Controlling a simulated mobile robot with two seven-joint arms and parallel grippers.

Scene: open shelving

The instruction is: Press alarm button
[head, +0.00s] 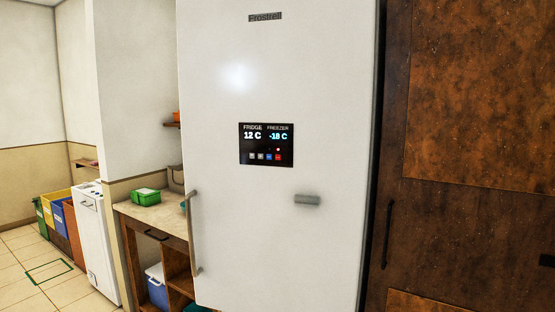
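A tall white fridge (330,100) stands in front of me, with the name Frostrell near its top. A black control panel (243,146) on its door reads fridge 12 C and freezer -18 C. Along the panel's bottom is a row of several small buttons, with a blue one (269,156) and a red one (278,157) at the right. A small red light (278,149) glows just above the red button. The button labels are too small to read. Neither of my grippers is in view.
A long handle (192,232) runs down the fridge's left edge, and a short grey bar (307,200) juts from its front. A wooden counter (160,213) with a green box (146,195) is at left. Brown cabinets (480,90) stand at right. Open tiled floor (30,270) shows at far left.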

